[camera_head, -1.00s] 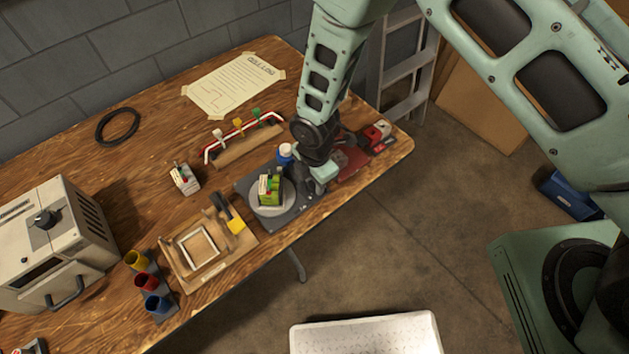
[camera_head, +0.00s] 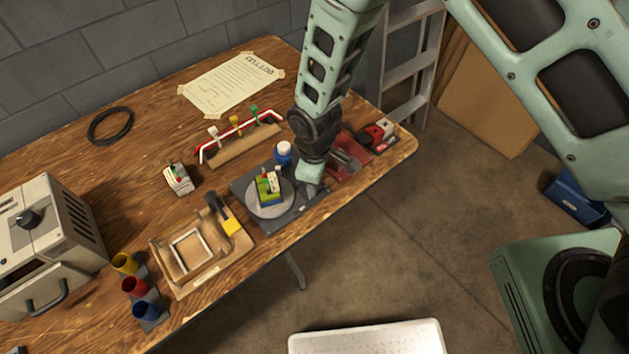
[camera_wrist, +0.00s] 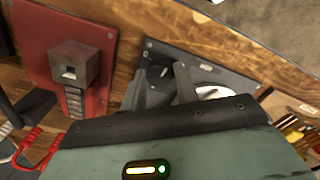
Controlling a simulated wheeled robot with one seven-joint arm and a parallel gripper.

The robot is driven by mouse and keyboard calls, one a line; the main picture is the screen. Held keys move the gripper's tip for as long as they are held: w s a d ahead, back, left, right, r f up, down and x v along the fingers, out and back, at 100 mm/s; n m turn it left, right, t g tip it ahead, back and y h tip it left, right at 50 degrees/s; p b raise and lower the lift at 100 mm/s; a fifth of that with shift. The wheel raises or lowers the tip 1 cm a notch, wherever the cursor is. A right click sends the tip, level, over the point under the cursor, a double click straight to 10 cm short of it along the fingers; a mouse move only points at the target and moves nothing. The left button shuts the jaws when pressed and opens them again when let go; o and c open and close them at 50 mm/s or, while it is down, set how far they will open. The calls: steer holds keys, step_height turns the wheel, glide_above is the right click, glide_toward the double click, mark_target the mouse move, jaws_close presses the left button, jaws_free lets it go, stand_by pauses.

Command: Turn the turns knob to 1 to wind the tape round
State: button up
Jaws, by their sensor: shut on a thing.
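My gripper (camera_head: 310,188) reaches down over the right part of a dark grey turntable base (camera_head: 300,213). In the wrist view my gripper's fingers (camera_wrist: 158,84) are closed around the small dark turns knob (camera_wrist: 157,74) on that base; the knob's pointer and numbers cannot be read. In the head view my gripper hides the knob. A round light grey disc (camera_head: 272,211) on the base carries a green and yellow block (camera_head: 268,188) with a white part and a red spot on top. I cannot make out the tape on it.
A blue bottle with a white cap (camera_head: 284,152) stands close behind the base. A red plate (camera_head: 350,165) with a grey metal block (camera_wrist: 75,65) lies right of my gripper. A wooden jig (camera_head: 205,250) sits left. The table's front edge is near.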

steer(key=m+b, duration=0.1)
steer(key=m, duration=0.5)
steer(key=shift+a+m, duration=0.1)
steer(key=shift+m, duration=0.2)
steer(key=m, duration=0.6)
steer(key=shift+m, duration=0.3)
steer(key=o, duration=1)
steer(key=shift+c, duration=0.2)
step_height(320, 180, up, 18)
steer(key=shift+f+b, duration=0.25)
steer(key=shift+b, duration=0.15)
